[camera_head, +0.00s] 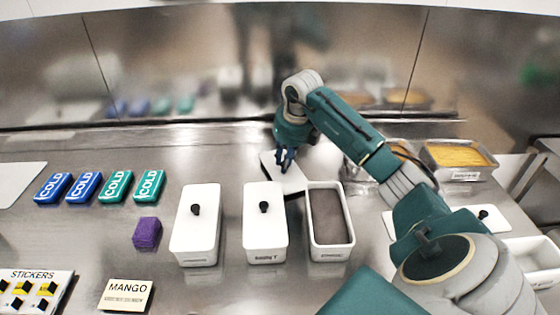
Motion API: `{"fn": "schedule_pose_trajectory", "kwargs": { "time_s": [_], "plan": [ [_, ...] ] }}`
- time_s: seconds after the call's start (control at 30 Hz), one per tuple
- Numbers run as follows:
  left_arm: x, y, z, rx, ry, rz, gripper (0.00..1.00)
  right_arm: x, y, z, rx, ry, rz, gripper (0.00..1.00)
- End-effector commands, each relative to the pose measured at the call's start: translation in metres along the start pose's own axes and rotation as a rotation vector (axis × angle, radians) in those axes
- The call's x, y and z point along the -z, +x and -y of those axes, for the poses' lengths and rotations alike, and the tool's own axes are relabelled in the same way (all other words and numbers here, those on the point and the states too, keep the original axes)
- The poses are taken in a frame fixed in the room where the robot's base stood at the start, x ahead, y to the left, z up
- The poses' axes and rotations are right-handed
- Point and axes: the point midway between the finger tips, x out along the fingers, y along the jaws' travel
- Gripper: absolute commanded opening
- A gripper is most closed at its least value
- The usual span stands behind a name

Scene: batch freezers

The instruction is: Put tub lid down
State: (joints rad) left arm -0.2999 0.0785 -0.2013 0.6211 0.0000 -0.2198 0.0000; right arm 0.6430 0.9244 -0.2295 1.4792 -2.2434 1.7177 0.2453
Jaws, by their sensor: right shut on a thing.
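My right gripper (286,160) reaches in from the right and points down over the table behind the tubs. It is shut on a white tub lid (290,180). The lid is partly hidden behind the gripper and lies at or just above the steel surface; I cannot tell if it touches. An open white tub (331,250) with a brown-grey filling stands just in front of the lid. To its left stand a white lidded tub with a black knob (264,235) and another lidded tub (196,240). My left gripper is not in view.
Blue and green COLD packs (101,187) lie at the left. A purple block (147,233), a MANGO card (127,295) and a STICKERS board (33,290) are in front of them. A pan of yellow food (458,155) stands at the back right. The steel between packs and lid is clear.

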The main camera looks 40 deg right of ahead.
Motion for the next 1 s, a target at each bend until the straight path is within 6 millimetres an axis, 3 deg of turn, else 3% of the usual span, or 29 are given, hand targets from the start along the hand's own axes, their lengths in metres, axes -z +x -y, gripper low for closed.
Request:
{"fn": "schedule_pose_trajectory", "kwargs": {
  "time_s": [0.1, 0.4, 0.43, 0.5, 0.83, 1.0],
  "plan": [
    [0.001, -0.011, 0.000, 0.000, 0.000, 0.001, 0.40, -0.011, 0.003, -0.013, -0.002, 0.000, -0.003, 0.00],
    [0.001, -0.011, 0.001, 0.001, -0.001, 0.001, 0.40, -0.007, 0.014, -0.010, 0.001, 0.000, -0.001, 0.00],
    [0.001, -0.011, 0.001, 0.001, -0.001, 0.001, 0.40, -0.006, 0.014, -0.010, 0.001, 0.000, -0.001, 0.22],
    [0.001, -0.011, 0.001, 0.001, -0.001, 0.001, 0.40, -0.006, 0.014, -0.010, 0.001, 0.000, -0.001, 0.36],
    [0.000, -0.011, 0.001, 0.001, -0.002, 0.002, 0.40, -0.007, 0.012, -0.010, 0.001, 0.000, -0.001, 0.37],
    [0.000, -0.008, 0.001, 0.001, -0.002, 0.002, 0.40, -0.008, -0.008, -0.009, 0.003, -0.001, 0.003, 0.37]
  ]
}}
